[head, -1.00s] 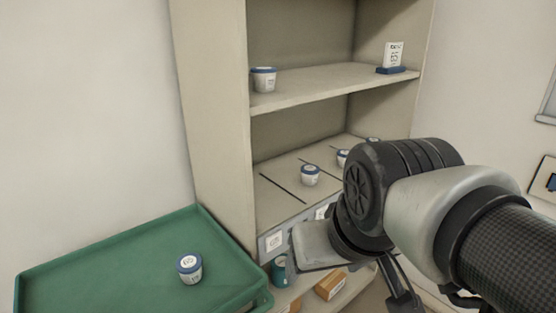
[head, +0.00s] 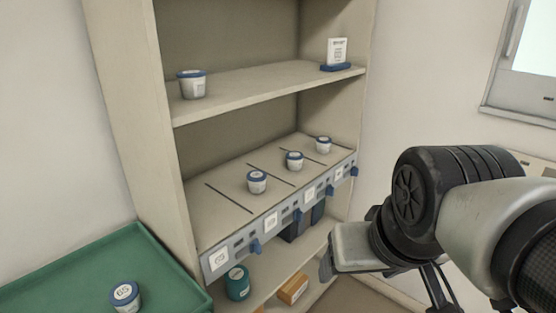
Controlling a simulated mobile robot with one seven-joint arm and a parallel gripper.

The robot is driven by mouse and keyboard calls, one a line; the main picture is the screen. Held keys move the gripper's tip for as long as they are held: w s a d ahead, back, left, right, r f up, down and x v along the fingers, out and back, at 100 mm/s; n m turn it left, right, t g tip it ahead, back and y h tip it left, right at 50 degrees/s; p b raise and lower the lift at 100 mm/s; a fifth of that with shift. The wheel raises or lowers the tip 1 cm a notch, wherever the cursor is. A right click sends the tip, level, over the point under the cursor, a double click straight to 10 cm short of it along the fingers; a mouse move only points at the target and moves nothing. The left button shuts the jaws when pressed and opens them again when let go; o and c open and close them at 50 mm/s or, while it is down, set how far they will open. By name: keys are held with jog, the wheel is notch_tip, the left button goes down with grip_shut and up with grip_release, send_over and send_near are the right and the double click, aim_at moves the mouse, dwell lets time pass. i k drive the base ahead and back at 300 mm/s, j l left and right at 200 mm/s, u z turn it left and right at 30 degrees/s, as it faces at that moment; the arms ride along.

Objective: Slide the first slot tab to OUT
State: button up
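A grey strip (head: 236,242) runs along the front edge of the middle shelf, with several white labels and blue tabs. The leftmost blue tab (head: 256,246) is at the right end of the first slot's section, beside the first label (head: 219,259). Further blue tabs (head: 297,215) sit to the right along the strip. The wording by the tabs is too small to read. My gripper (head: 327,266) is in front of the shelf's right part, below the strip and apart from the leftmost tab. Its fingers are mostly hidden, so its opening cannot be told.
Dark lines divide the middle shelf; white tubs with blue lids (head: 257,183) stand in slots, and the leftmost slot is empty. A teal tub (head: 237,283) and orange box (head: 293,288) are below. A green tray (head: 150,262) holding a tub (head: 125,296) is at lower left.

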aim_at(255, 246)
jog(key=u, duration=0.55)
jog(key=i+l+u, duration=0.2)
jog(key=l, duration=0.3)
jog(key=i, duration=0.1)
